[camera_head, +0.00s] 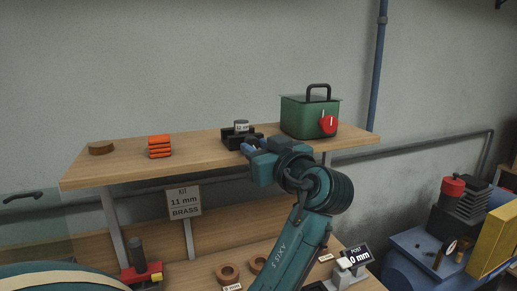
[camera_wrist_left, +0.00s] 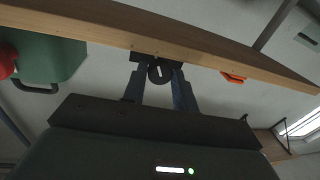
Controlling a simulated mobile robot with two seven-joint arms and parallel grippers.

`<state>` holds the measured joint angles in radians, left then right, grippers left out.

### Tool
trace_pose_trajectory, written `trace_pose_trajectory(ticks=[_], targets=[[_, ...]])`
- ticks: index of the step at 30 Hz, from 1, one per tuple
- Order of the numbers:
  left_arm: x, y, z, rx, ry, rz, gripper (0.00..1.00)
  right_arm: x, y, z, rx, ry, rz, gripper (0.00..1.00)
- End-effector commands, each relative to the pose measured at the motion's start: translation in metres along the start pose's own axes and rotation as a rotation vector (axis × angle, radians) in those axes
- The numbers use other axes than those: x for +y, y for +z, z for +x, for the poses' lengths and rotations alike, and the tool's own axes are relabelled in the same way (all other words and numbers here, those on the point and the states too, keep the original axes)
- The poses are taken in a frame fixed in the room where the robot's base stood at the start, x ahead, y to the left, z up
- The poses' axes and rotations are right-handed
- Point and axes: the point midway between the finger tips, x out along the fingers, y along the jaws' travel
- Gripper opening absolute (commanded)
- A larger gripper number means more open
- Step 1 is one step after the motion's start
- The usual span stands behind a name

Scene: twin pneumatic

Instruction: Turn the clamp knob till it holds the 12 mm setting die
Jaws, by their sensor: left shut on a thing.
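The black clamp (camera_head: 232,138) sits on the raised wooden shelf, near its front edge. A small grey die (camera_head: 241,126) with a white label stands upright in it; the label is too small to read surely. My left gripper (camera_head: 248,148) is at the clamp's front. In the left wrist view, the left gripper (camera_wrist_left: 160,80) has its two fingers on either side of the round dark clamp knob (camera_wrist_left: 158,73), shut on it. The knob has a pale mark. The head view hides the knob behind the gripper. How tightly the clamp grips the die cannot be told.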

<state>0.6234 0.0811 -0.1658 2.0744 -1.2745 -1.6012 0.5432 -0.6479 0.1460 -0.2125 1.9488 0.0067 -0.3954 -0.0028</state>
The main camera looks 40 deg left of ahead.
Motion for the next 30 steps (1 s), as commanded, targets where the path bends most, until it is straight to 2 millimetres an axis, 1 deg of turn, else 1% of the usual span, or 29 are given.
trace_pose_trajectory(ticks=[5,8,12,15,24,25,30], targets=[[-0.0003,0.0016,-0.0001,0.006,0.0,0.043,0.06,-0.0001,0.0023,0.002,0.001,0.0,0.001,0.36],[-0.0002,0.0023,-0.0004,0.017,0.003,0.136,0.06,-0.0003,0.0029,0.003,0.004,0.0,0.003,0.36],[-0.0007,0.0011,-0.0002,0.037,0.003,0.275,0.06,-0.0005,-0.0015,0.0006,0.01,-0.001,0.004,0.36],[-0.0009,0.0012,-0.0001,0.046,0.003,0.333,0.06,-0.0006,-0.0029,0.0002,0.013,-0.001,0.004,0.36],[-0.001,0.0007,0.0,0.05,0.002,0.349,0.06,-0.0016,-0.0023,0.0006,0.011,-0.001,0.008,0.36],[-0.0011,0.0007,0.0,0.05,0.002,0.349,0.29,-0.0016,-0.0019,0.0007,0.01,-0.001,0.009,0.36],[-0.001,0.0008,0.0,0.049,0.002,0.348,0.43,-0.0016,0.0013,0.0014,0.004,0.0,0.009,0.36]])
